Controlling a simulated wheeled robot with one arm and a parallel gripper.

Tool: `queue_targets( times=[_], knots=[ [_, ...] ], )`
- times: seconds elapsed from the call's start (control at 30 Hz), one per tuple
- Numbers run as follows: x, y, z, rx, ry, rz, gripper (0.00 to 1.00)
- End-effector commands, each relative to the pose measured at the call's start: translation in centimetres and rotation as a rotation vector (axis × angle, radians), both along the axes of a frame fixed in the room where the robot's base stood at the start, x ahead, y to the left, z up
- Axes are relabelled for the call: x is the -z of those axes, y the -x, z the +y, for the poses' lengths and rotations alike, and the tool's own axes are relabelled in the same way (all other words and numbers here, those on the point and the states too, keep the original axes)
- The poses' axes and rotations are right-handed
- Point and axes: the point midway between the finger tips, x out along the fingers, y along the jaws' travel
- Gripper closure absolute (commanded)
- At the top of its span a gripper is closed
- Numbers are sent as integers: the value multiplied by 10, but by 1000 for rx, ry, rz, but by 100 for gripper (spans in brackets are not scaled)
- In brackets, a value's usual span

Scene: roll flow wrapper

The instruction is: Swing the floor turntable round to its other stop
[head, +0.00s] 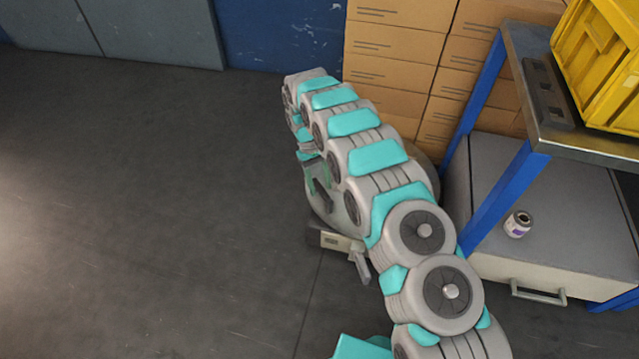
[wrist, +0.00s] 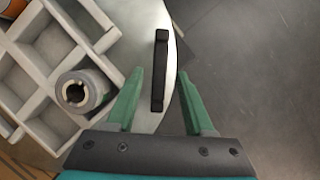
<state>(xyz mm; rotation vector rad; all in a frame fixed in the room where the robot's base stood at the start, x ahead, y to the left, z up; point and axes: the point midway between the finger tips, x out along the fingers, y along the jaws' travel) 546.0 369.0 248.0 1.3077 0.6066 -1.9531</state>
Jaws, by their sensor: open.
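The floor turntable (head: 338,217) is a round grey disc on the floor, mostly hidden behind my arm in the head view. The wrist view shows its pale surface and curved edge (wrist: 143,18). A black bar handle (wrist: 161,50) is fixed near its rim, and a dark handle also shows in the head view (head: 322,196). My gripper (wrist: 160,78) is open, with a green finger on each side of the handle and visible gaps to it. In the head view the gripper (head: 318,180) is partly covered by my arm.
A grey grid tray (wrist: 62,42) with a hollow cylinder (wrist: 78,92) sits on the turntable. A beige block with a grey lever (head: 338,241) is at its front edge. A blue-legged bench (head: 490,140) and cardboard boxes (head: 390,50) crowd the right and back. The left floor is clear.

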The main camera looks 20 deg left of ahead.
Motion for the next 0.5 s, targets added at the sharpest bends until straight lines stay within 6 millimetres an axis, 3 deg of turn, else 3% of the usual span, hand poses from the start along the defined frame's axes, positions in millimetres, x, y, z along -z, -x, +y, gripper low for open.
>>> queue_targets(
  times=[0.27,0.5],
  knots=[
    [-7,-3,3,0,-2,-3,48],
    [-38,-12,13,0,-4,-5,48]
  ],
)
